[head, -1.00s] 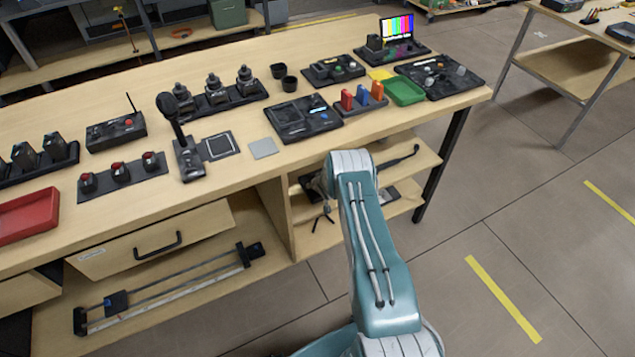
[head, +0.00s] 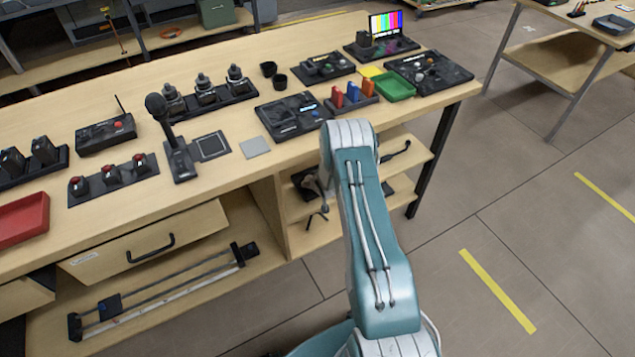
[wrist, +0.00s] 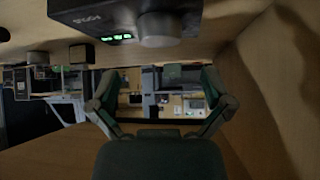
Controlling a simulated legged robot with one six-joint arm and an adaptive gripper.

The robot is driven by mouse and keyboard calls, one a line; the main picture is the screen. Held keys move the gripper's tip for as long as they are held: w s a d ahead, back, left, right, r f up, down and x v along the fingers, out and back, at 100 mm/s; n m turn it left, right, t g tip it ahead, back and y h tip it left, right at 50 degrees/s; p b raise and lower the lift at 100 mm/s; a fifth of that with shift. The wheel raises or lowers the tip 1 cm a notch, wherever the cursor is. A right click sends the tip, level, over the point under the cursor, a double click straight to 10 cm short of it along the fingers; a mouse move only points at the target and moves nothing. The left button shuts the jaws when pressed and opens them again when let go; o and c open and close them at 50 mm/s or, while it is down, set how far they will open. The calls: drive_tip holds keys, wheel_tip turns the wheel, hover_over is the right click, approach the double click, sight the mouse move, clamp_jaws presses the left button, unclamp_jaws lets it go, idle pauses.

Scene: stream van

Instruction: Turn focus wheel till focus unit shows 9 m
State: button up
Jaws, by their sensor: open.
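The focus unit (wrist: 110,18) is a dark box at the top edge of the wrist view, partly cut off. Its lettering appears upside down. A small green lit display (wrist: 117,37) is on it, too small to read surely. The grey round focus wheel (wrist: 163,28) sits right of the display. My gripper (wrist: 158,78) is open and empty, its two fingers spread apart. It lies below the wheel in the picture, apart from it. In the head view my arm hides the gripper, and I cannot make out the focus unit.
Wooden panels enclose the wrist view at right and below. In the head view, the workbench (head: 225,165) carries several control boxes, a microphone (head: 158,106) and trays. An open-fronted shelf (head: 302,240) lies under it, beside my arm. A drawer (head: 145,255) is at the left.

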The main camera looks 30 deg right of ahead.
drive_tip(key=v, duration=0.5)
idle(0.5)
